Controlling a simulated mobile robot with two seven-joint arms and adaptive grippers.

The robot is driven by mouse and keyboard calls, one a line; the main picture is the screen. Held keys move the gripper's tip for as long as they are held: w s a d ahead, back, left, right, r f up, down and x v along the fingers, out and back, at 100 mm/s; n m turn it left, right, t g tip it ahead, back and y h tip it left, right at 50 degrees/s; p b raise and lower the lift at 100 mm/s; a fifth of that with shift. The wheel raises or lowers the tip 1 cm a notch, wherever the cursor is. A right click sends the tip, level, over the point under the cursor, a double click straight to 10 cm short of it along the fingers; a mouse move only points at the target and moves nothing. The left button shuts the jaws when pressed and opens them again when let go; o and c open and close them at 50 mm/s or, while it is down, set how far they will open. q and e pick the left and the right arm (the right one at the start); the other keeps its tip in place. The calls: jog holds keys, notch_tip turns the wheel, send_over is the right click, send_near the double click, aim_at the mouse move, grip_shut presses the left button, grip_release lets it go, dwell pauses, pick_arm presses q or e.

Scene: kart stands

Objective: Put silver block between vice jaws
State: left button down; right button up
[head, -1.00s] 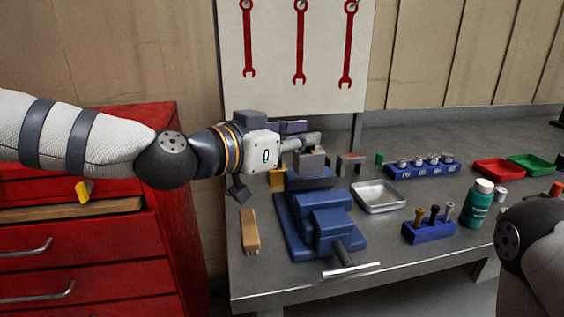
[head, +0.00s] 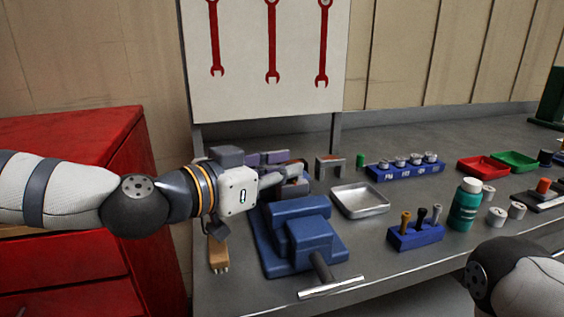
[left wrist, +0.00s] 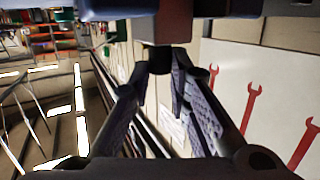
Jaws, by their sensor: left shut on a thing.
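The blue vice (head: 290,240) stands on the grey bench, its bar handle (head: 331,288) towards the front edge. My left gripper (head: 290,174) comes in from the left, low at the back of the vice, and is shut on the silver block. The block (head: 292,187) is mostly hidden in the head view by the fingers and vice. In the left wrist view the block (left wrist: 157,60) shows between the fingertips (left wrist: 168,72), under a dark blue part of the vice. I cannot tell whether the block touches the jaws. My right gripper is out of view; only that arm shows.
A metal tray (head: 361,201) and a blue holder with tools (head: 415,236) are right of the vice. A wooden brush (head: 219,254) lies left of it. A green bottle (head: 465,206), red tray (head: 482,167) and blue socket rack (head: 405,172) are farther right.

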pick_arm(q)
jog(key=shift+f, duration=0.45)
dwell(0.4)
jog(key=c, duration=1.4)
grip_release()
